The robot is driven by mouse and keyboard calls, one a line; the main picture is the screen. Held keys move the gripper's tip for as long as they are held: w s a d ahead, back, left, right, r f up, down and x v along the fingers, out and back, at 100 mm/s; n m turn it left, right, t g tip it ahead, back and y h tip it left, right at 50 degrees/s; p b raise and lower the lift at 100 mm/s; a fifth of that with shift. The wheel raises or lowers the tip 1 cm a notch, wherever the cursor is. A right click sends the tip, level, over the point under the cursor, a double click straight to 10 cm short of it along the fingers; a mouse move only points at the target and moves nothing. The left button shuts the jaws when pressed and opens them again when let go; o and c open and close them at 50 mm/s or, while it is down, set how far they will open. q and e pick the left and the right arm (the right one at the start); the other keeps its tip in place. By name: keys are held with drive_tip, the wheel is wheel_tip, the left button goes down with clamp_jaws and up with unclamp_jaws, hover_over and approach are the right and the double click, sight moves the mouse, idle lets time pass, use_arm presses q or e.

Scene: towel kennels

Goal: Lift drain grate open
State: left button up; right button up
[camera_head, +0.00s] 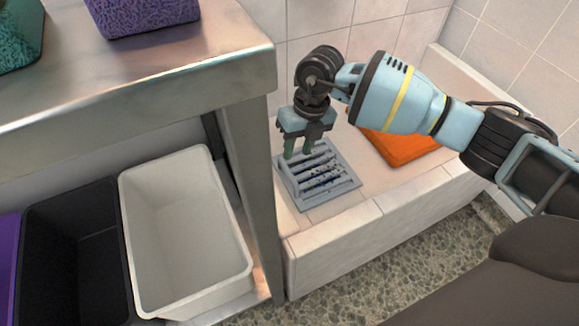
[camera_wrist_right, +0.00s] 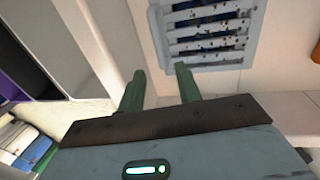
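The drain grate (camera_head: 322,180) is a grey-blue slatted square with dark specks, set in a frame on the tiled ledge. It lies flat as far as I can tell. It also shows in the right wrist view (camera_wrist_right: 208,38), ahead of the fingertips. My right gripper (camera_head: 302,150) points down over the grate's far left edge in the head view. Its two green fingers are apart with nothing between them in the right wrist view (camera_wrist_right: 160,80). I cannot tell whether a fingertip touches the grate. My left gripper is not in view.
An orange object (camera_head: 405,148) lies on the ledge right of the grate. A steel table (camera_head: 180,85) stands close on the left, with a white bin (camera_head: 190,230) and a black bin (camera_head: 75,250) beneath it. Tiled walls close off the back.

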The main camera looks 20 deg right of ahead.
sight(290, 174)
drive_tip(key=f+b, duration=0.1)
drive_tip(key=f, duration=0.2)
drive_tip(key=a+f+b, duration=0.1)
drive_tip(key=f, duration=0.2)
drive_tip(key=shift+a+f+b, duration=0.2)
drive_tip(key=shift+f+b, duration=0.2)
drive_tip(key=shift+a+f, duration=0.1)
drive_tip(key=shift+f, duration=0.3)
drive_tip(key=shift+c, duration=0.4)
clamp_jaws()
